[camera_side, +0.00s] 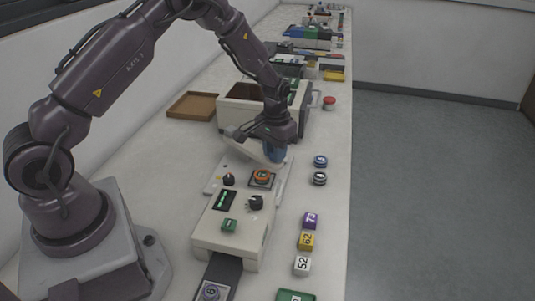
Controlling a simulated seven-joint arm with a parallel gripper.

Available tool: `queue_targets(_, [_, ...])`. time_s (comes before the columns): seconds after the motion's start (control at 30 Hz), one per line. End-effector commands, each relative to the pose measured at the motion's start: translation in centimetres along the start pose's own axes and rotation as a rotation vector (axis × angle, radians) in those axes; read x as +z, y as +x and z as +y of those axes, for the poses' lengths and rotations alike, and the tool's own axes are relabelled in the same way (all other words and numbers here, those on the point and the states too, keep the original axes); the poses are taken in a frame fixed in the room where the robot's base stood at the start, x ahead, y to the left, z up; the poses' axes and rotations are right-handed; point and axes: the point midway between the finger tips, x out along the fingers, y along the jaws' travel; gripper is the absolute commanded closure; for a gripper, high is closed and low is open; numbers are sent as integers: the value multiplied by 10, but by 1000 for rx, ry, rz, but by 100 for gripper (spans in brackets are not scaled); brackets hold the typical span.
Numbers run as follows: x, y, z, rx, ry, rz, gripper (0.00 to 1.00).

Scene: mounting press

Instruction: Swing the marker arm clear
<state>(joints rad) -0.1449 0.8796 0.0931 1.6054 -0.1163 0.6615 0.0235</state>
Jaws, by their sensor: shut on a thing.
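The pale mounting press (208,237) stands on the bench in front of my arm, with knobs and a small green display on top. A pale flat bar (248,145), which looks like the marker arm, lies across the back of the press, just under my gripper. The fingertips are mostly hidden, and I cannot tell exactly how the blue part joins the bar.
Behind stands an open beige box (235,117), with a brown tray (192,106) to its left and a red button (329,103) to its right. Several numbered blocks (307,241) and two round pieces (320,161) line the bench's right side. Bench between press and blocks is clear.

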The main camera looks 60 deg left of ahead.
Motion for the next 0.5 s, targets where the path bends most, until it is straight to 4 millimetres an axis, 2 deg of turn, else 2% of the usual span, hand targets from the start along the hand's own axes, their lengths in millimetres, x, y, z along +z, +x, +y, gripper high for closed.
queue_targets(0.2, [-22,0,-2,0,-194,0,100])
queue_targets(0.5, [-44,-1,-9,0,-404,-1,100])
